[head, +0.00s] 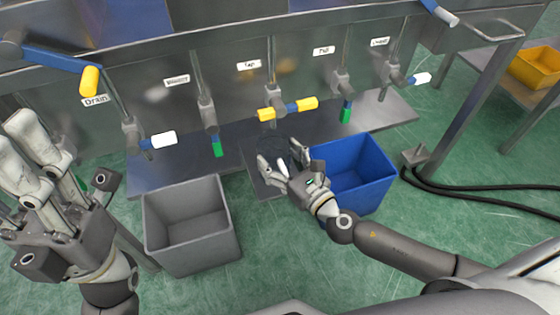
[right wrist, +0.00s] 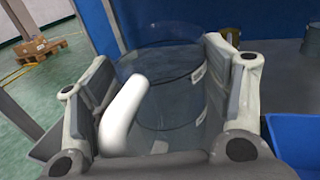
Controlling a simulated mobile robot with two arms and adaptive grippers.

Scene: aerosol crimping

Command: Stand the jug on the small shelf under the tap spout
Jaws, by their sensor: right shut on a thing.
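The jug is clear and greyish with a white handle. In the right wrist view the jug (right wrist: 175,85) stands between the fingers of my right gripper (right wrist: 165,95), which is shut on it. The handle faces the camera. In the head view the jug (head: 277,148) is faint and partly hidden by my right gripper (head: 283,162). It is below the tap (head: 275,103), at the small dark shelf (head: 258,177). I cannot tell whether its base touches the shelf. My left gripper (head: 28,145) is raised at the left, with its fingers apart and empty.
A grey bin (head: 190,222) stands left of the small shelf, and a blue bin (head: 352,172) close to its right. Several other valves with coloured levers line the steel panel. Black hoses (head: 480,190) lie on the floor at the right.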

